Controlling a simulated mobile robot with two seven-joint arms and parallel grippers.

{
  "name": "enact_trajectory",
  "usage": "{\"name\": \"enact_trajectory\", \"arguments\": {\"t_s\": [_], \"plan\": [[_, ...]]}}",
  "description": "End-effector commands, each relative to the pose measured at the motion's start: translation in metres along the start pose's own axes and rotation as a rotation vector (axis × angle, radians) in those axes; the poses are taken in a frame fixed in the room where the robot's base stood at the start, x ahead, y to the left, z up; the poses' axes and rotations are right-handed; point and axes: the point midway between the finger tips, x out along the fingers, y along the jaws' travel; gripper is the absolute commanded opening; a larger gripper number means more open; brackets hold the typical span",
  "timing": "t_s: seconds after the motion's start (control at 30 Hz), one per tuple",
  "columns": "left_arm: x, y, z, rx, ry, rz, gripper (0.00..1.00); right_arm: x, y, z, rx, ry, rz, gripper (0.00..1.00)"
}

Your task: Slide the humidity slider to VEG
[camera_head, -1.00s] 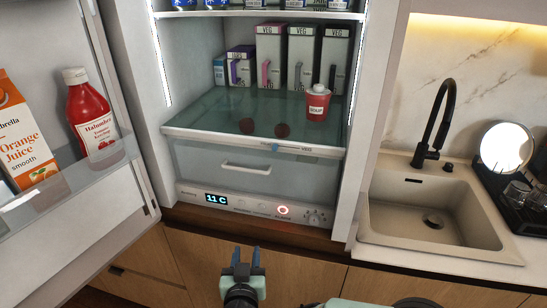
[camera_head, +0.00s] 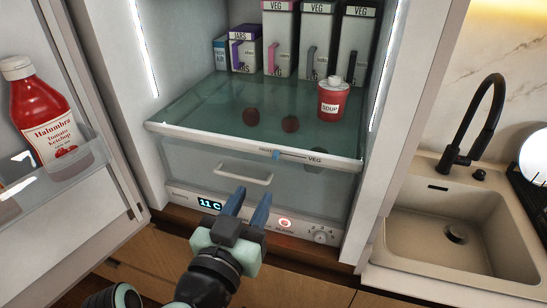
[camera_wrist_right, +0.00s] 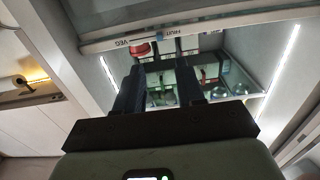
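The humidity slider's small blue knob (camera_head: 276,155) sits on the white front rail (camera_head: 215,140) of the fridge shelf. It is left of the VEG label (camera_head: 315,161), with a length of track between them. My left gripper is not in view.
Below the rail is a clear drawer with a handle (camera_head: 244,174), and a control panel with a lit display (camera_head: 209,204). A red soup cup (camera_head: 332,100) and two dark round items stand on the shelf. The open fridge door holds a ketchup bottle (camera_head: 42,110) at left.

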Motion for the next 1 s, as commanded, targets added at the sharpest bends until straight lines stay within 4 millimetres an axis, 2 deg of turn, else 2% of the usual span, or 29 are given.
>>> {"name": "enact_trajectory", "arguments": {"t_s": [0.1, 0.3, 0.5, 0.7, 0.97, 1.0], "plan": [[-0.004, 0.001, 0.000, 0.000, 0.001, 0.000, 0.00, 0.028, 0.002, -0.001, -0.001, -0.001, 0.008, 0.38], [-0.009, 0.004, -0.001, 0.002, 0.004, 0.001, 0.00, 0.070, 0.002, -0.001, -0.001, -0.001, 0.006, 0.38], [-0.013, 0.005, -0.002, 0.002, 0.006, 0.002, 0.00, 0.100, 0.001, -0.001, 0.000, 0.000, 0.003, 0.38], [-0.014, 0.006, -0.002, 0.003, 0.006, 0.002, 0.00, 0.111, 0.001, 0.000, 0.000, 0.000, 0.001, 0.38], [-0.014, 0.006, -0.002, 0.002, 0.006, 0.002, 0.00, 0.112, 0.001, 0.000, 0.000, 0.000, 0.001, 0.38], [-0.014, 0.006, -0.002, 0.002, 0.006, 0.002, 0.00, 0.112, 0.001, 0.000, 0.000, 0.000, 0.001, 0.25]]}}
